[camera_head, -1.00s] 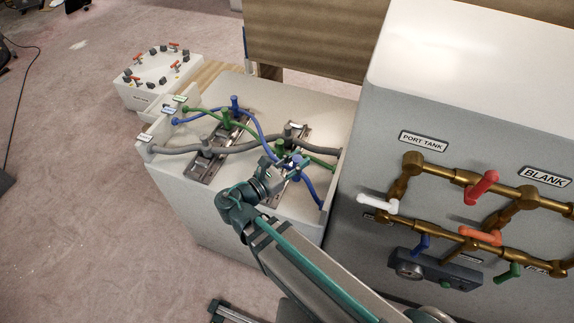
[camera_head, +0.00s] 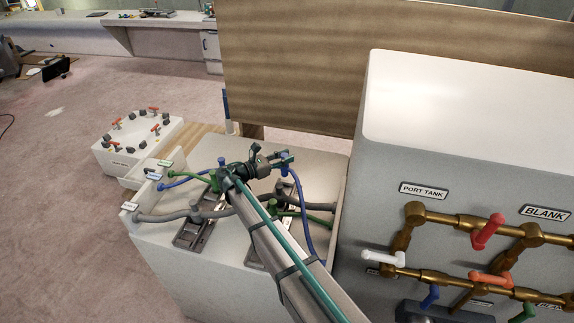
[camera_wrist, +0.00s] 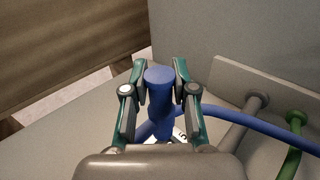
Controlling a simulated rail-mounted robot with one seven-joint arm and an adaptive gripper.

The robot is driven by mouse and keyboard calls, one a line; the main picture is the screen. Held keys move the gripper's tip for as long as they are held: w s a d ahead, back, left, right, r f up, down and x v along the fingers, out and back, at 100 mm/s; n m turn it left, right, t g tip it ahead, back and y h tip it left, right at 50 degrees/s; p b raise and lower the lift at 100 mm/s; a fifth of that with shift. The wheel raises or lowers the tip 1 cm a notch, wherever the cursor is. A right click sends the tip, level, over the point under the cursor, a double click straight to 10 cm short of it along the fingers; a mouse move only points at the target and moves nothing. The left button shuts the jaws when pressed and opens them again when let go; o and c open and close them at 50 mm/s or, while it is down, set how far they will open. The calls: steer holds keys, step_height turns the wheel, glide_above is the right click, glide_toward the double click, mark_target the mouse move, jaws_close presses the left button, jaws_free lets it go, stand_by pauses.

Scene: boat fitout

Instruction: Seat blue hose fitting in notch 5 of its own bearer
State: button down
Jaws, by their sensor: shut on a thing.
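My gripper (camera_head: 284,158) is shut on the blue hose fitting (camera_wrist: 160,82), which stands between the two fingers in the wrist view. In the head view the fitting (camera_head: 287,168) is held above the pale bench, with blue hose running down to the right from it. The left metal bearer (camera_head: 190,236) lies under a grey hose. The right bearer (camera_head: 257,254) is largely covered by my arm. A white tag marked 5 (camera_wrist: 180,135) shows partly below the fitting in the wrist view. The notches themselves cannot be made out.
A grey hose (camera_head: 165,217) and a green hose (camera_head: 318,206) cross the bench near the bearers. A tall valve cabinet (camera_head: 400,160) stands close on the right. A wooden panel (camera_head: 290,75) rises behind. Open air lies above the bench.

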mark_target(282, 174)
steer(key=shift+f+b, duration=1.95)
steer(key=shift+f, duration=1.45)
steer(key=shift+f, duration=0.6)
steer(key=c, duration=0.8)
jaws_free()
steer(key=shift+c, duration=0.2)
steer(key=shift+r, duration=0.1)
step_height(282, 174, up, 10)
steer(key=shift+f, duration=0.1)
